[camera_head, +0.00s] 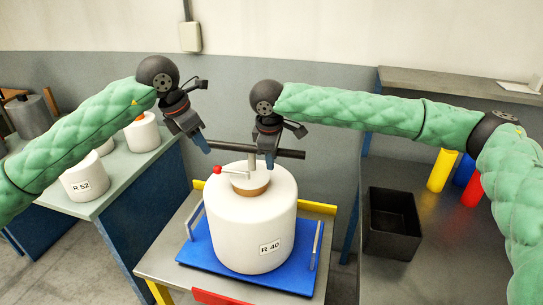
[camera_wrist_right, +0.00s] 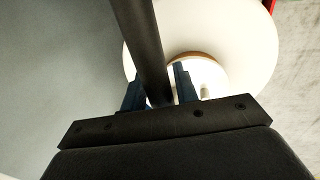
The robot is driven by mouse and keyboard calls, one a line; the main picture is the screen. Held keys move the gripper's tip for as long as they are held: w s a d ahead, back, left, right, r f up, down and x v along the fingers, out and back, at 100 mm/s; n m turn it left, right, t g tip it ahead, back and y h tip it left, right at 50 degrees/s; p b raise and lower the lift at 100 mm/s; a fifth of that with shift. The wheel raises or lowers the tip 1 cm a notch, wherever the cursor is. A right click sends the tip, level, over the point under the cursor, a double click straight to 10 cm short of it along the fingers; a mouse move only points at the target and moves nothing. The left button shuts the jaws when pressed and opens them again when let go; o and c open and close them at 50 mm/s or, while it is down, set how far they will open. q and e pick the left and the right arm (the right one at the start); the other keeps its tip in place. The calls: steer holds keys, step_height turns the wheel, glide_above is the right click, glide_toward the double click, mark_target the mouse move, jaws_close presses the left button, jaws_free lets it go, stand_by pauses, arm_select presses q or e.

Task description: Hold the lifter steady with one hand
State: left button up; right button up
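The lifter has a dark horizontal bar (camera_head: 289,154), a pale crank with a red knob (camera_head: 217,169) and a lower part at the top of the white bobbin R 40 (camera_head: 240,222). My right gripper (camera_head: 268,155) is at the bar, right of its middle. My left gripper (camera_head: 203,144) is at the bar's left end. Only part of its fingers shows, so I cannot tell whether it grips the bar.
The bobbin stands on a blue base (camera_head: 195,252) with metal side handles on a grey table. A left table (camera_head: 120,180) holds more bobbins, one marked R 52 (camera_head: 85,182). A black bin (camera_head: 390,232) and yellow, blue and red cylinders stand on the right bench.

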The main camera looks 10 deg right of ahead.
jaws_close()
arm_select(q)
steer(key=c, duration=0.7)
steer(key=m, duration=0.1)
steer(key=d+m+h, duration=0.1)
steer(key=shift+w+d+m+g+h, duration=0.1)
steer(key=shift+w+m+g+h, duration=0.05)
steer(key=shift+m+g+h, duration=0.2)
jaws_close()
steer(key=w+a+f+m+h, duration=0.3)
steer(key=f+m+h, duration=0.3)
steer(key=m, duration=0.2)
steer(key=w+a+f+m+t+h, duration=0.1)
steer(key=w+a+f+m+h, duration=0.2)
steer(key=m, duration=0.6)
step_height(320, 180, down, 3)
steer(key=a+h, duration=0.2)
steer(key=shift+w+a+h, duration=0.2)
steer(key=shift+a+h, duration=0.15)
